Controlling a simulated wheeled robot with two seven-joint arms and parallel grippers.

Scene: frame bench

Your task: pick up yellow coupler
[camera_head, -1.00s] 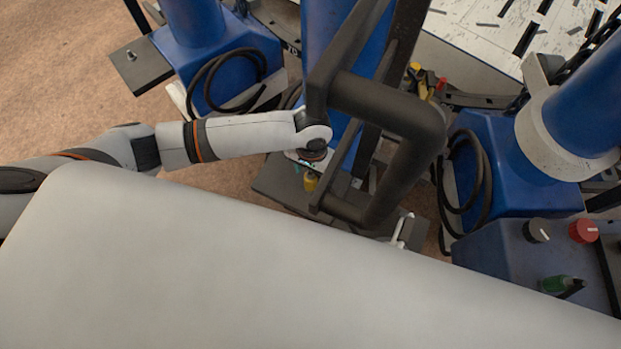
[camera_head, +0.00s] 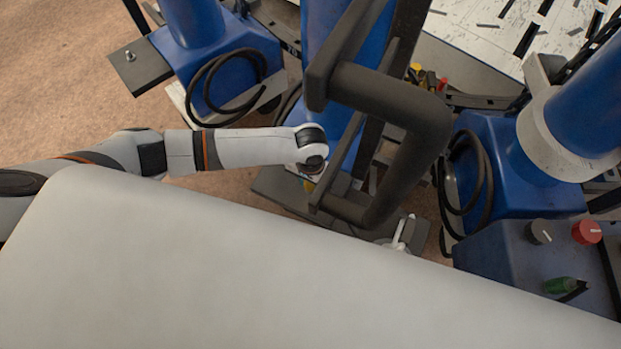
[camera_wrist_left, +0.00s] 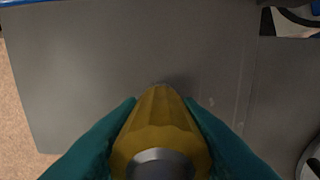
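The yellow coupler (camera_wrist_left: 161,122) is faceted, with a grey metal ring at its near end. In the left wrist view it sits between the two teal fingers of my left gripper (camera_wrist_left: 160,140), which press against both its sides. Only a small yellow patch of the coupler (camera_head: 309,186) shows in the head view, under my left wrist. The coupler is over a dark grey plate (camera_wrist_left: 130,50); I cannot tell whether it touches the plate. My right gripper is not in view.
A thick black frame handle (camera_head: 400,105) stands just right of my left wrist. Blue machine bases with black cables (camera_head: 222,82) stand around. A grey-white fitting with a lever (camera_head: 403,235) is right of the plate. A control box with a red knob (camera_head: 586,232) is at the right.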

